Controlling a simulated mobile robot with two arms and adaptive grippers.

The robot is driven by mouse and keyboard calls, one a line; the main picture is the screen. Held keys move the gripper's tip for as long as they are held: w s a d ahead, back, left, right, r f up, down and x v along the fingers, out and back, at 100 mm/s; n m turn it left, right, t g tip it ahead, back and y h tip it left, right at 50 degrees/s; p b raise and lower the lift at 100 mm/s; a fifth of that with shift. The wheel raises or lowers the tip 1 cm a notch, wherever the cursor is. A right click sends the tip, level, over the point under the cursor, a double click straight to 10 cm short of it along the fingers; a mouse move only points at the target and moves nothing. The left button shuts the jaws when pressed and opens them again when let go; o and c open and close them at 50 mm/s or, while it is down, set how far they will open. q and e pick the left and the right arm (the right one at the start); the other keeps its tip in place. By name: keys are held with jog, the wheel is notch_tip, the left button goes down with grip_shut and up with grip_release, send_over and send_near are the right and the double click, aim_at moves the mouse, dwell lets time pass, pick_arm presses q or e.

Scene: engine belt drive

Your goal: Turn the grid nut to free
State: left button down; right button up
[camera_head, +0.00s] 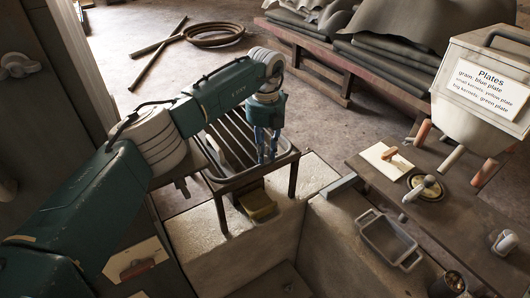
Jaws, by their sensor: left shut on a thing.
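The grid (232,147) is a dark metal frame with parallel bars, standing on legs over a pale stone block. My left gripper (267,152), with blue fingers, points down at the right part of the grid. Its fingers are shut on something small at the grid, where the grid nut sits. The nut itself is hidden by the fingers and too small to make out. My right gripper is not in view.
A yellowish block (257,204) lies under the grid. A labelled "Plates" box (487,75) stands at upper right.

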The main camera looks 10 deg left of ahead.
aim_at(267, 155)
pick_arm(q)
jog(key=n, duration=0.4)
jog(key=shift+d+r, duration=0.1)
jog(key=shift+d, duration=0.05)
jog(key=shift+n, duration=1.6)
jog(key=shift+w, duration=0.1)
jog(key=c, duration=1.8)
grip_release()
jog(key=shift+r, duration=0.1)
jog(key=shift+o, duration=0.9)
jog(key=shift+d, duration=0.1)
notch_tip(267, 155, up, 12)
jog(key=shift+f, duration=0.2)
